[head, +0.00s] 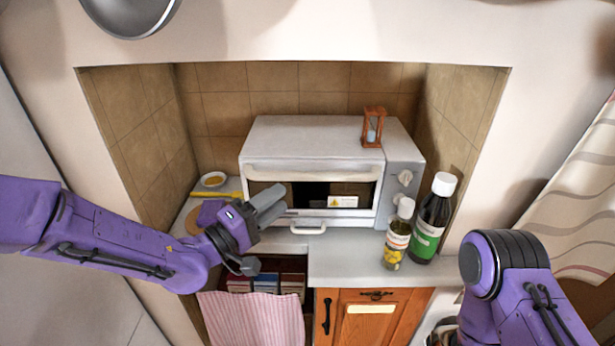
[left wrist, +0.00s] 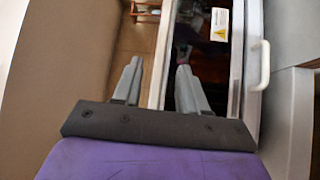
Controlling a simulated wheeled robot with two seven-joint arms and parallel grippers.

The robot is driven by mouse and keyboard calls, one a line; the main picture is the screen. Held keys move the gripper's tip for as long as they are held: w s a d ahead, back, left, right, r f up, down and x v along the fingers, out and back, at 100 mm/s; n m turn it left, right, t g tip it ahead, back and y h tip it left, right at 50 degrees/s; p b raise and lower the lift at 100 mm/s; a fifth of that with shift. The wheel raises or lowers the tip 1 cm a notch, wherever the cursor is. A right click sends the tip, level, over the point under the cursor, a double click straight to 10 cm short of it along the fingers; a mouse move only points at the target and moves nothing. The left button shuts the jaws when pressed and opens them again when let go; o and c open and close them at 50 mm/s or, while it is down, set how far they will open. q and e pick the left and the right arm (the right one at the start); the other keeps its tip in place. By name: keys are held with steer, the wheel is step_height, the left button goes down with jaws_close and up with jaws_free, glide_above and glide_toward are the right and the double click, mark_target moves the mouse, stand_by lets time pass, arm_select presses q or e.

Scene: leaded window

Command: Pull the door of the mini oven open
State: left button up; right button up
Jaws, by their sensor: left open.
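The mini oven (head: 320,135) is a white-grey box in the tiled alcove. Its door looks shut, with a pale handle bar (head: 312,173) along the top and a dark window (head: 306,193) bearing a white sticker. My left gripper (head: 277,201) is open and empty in front of the door's left part, fingers pointing right. In the left wrist view a pale bar at the door's edge (left wrist: 160,75) runs between the two fingers as seen; whether they reach it in depth I cannot tell. My right arm shows at the lower right, its gripper out of view.
An hourglass (head: 373,127) stands on the oven. A dark bottle (head: 432,218) and a yellow-labelled bottle (head: 397,236) stand right of it on the counter (head: 345,262). A small bowl (head: 213,180) is at the left. A striped cloth (head: 252,318) hangs below.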

mark_target(311, 178)
arm_select(q)
steer(key=p+x, duration=0.3)
steer(key=x, duration=0.5)
steer(key=shift+w+d, duration=0.25)
steer(key=shift+d, duration=0.05)
steer(key=shift+w+d, duration=0.2)
steer(key=shift+w, duration=0.15)
steer(key=shift+f, duration=0.1)
jaws_close()
